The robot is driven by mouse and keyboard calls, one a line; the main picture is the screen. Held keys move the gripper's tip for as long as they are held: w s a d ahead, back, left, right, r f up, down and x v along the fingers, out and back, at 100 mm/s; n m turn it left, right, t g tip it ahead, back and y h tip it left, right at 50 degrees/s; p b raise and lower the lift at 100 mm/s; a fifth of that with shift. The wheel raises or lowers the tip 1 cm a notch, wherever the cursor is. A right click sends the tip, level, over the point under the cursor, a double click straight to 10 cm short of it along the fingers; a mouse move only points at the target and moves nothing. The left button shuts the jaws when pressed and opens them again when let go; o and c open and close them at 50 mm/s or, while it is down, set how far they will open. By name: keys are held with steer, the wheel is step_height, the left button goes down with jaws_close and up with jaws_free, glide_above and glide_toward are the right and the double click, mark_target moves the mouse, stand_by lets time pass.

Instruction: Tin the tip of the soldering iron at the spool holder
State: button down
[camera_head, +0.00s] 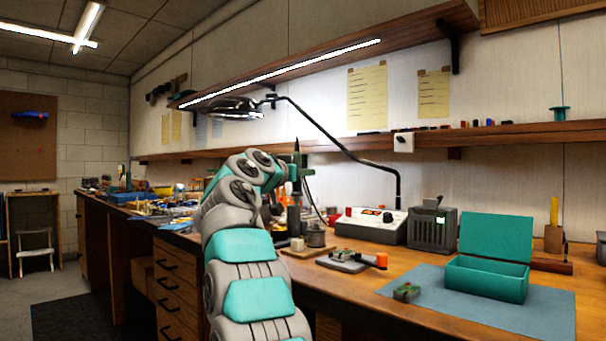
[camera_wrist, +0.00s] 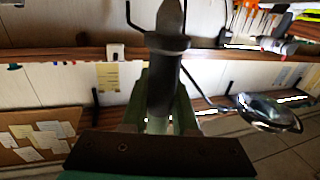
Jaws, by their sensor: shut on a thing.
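My gripper (camera_head: 297,172) is shut on the soldering iron, a dark slim tool (camera_head: 297,150) held above the bench. Its dark shaft shows above and below the fingers. In the wrist view the iron (camera_wrist: 162,90) stands between the fingers, with a collar and a grey tapered end running out of the top edge. Whether that end is the tip is unclear. I cannot surely pick out the spool holder. A dark plate (camera_head: 345,262) with an orange cylinder (camera_head: 381,260) lies to the right of the gripper, and a grey round tin (camera_head: 316,236) stands below it.
A white soldering station (camera_head: 370,225), a grey box (camera_head: 432,228) and an open teal box (camera_head: 487,278) stand to the right. A blue mat (camera_head: 540,312) has bare room. A magnifier lamp (camera_head: 236,108) on a bent arm hangs behind. The left bench is cluttered.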

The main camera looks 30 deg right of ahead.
steer(key=shift+f+b, duration=1.15)
steer(key=shift+b, duration=0.45)
stand_by(6.1)
